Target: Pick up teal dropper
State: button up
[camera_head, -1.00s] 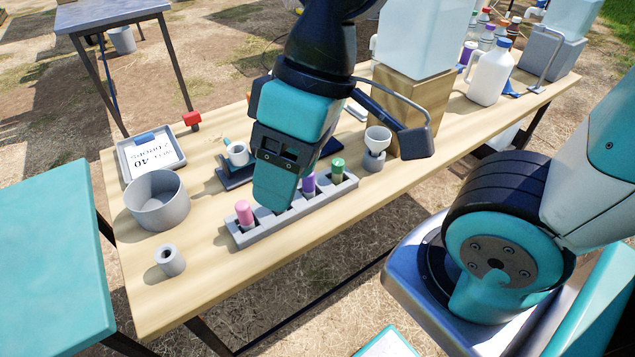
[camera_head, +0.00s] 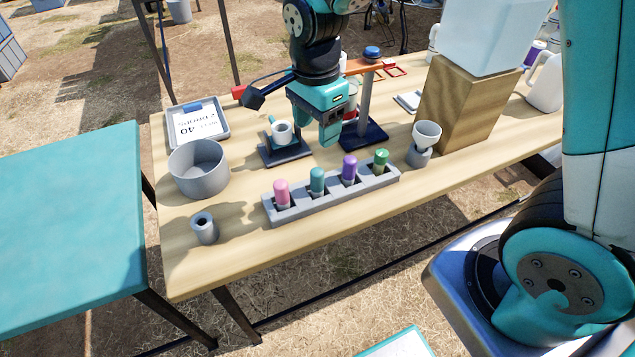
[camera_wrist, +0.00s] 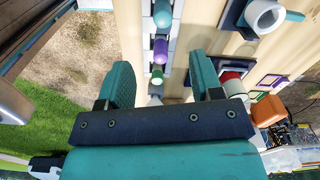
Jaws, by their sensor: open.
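The teal dropper (camera_head: 317,181) stands upright in the grey rack (camera_head: 328,202), between the pink dropper (camera_head: 282,192) and the purple dropper (camera_head: 349,168). In the wrist view the teal dropper (camera_wrist: 163,13) shows at the top, beyond the purple one (camera_wrist: 160,50). My gripper (camera_head: 327,138) is above the table behind the rack, apart from the droppers. In the wrist view my gripper (camera_wrist: 160,82) is open, with its two teal fingers spread and nothing held between them.
The green dropper (camera_head: 381,160) stands at the rack's right end. A stand with a white cup (camera_head: 282,133) is behind the rack, and a post on a dark base (camera_head: 364,134) is close to my gripper. A grey bowl (camera_head: 199,168) and small cylinder (camera_head: 205,228) are left. A funnel cup (camera_head: 424,140) is right.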

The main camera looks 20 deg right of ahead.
aim_at(317, 171)
notch_tip(317, 171, down, 8)
jog(key=shift+f, duration=0.2)
jog(key=f, duration=0.5)
jog(key=shift+w+d, duration=0.1)
jog(key=shift+w, duration=0.1)
jog(key=shift+c, duration=0.2)
jog(key=c, duration=0.9)
